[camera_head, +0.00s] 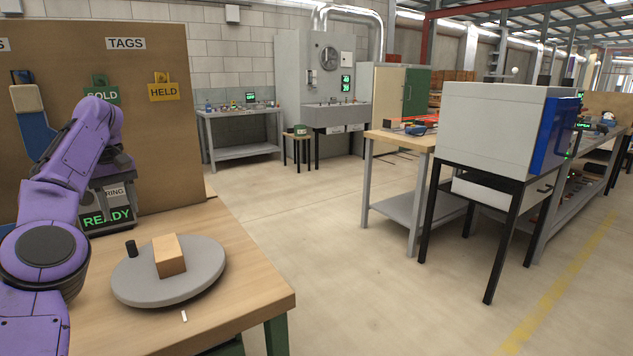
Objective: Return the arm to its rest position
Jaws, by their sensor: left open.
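My purple left arm comes in from the left edge, its elbow raised in front of the board. My left gripper (119,160) is the small dark part below the purple wrist; it is open, and its fingertips are hard to make out. It is up and to the left of the turntable, apart from it. A tan brick (170,256) sits on the round grey turntable (203,272), clear of the gripper. The turntable has a black knob (131,248) at its left. My right gripper is not in view.
The wooden table (245,294) is bare to the right of the turntable. A brown board (160,130) with green (103,95) and yellow (163,92) tags stands behind. A dark unit with a READY display (106,217) is close to the arm. Open floor lies beyond.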

